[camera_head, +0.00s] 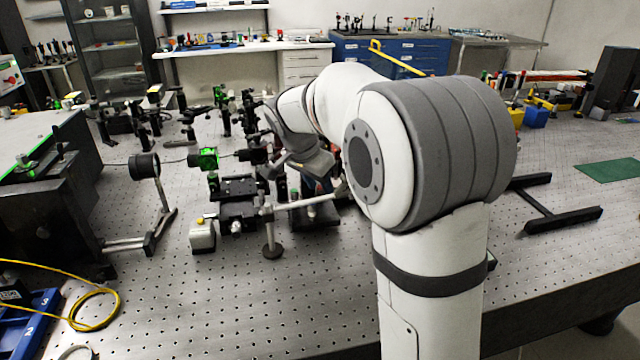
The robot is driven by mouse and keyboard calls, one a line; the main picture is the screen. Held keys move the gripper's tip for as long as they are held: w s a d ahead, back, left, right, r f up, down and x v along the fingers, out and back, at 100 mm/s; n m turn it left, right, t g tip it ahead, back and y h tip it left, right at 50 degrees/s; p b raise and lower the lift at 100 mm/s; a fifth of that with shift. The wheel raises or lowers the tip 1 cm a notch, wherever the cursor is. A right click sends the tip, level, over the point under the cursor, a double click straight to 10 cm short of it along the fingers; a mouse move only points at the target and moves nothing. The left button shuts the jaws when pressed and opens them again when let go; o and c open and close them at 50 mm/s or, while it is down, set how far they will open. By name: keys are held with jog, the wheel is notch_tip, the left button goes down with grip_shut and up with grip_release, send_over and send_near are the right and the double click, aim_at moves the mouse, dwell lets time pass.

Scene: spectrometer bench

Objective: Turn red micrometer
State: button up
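My arm reaches from the right foreground over the bench to a group of optical mounts. My gripper (316,166) is low among these mounts, right of the middle of the group. Its fingertips are small and partly hidden, so I cannot tell how far apart they are. A small reddish patch (309,184) shows just below my gripper. I cannot tell whether it is the red micrometer or whether my gripper touches it. No other red micrometer can be clearly made out.
A post with a horizontal rod (271,232) stands in front of the mounts. A black stage (238,188) and a green-lit mount (205,158) are left of my gripper. A yellow cable (95,292) lies front left. The perforated bench (200,310) is clear in front.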

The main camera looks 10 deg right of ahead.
grip_shut()
dwell(0.3)
jog(key=shift+n+t+y+b, duration=0.35)
jog(key=shift+n+t+y, duration=0.15)
jog(key=shift+n, duration=1.1)
grip_release()
jog(key=shift+r, duration=0.15)
jog(key=v, duration=0.7)
jog(key=shift+r+p, duration=0.25)
jog(key=shift+p, duration=0.1)
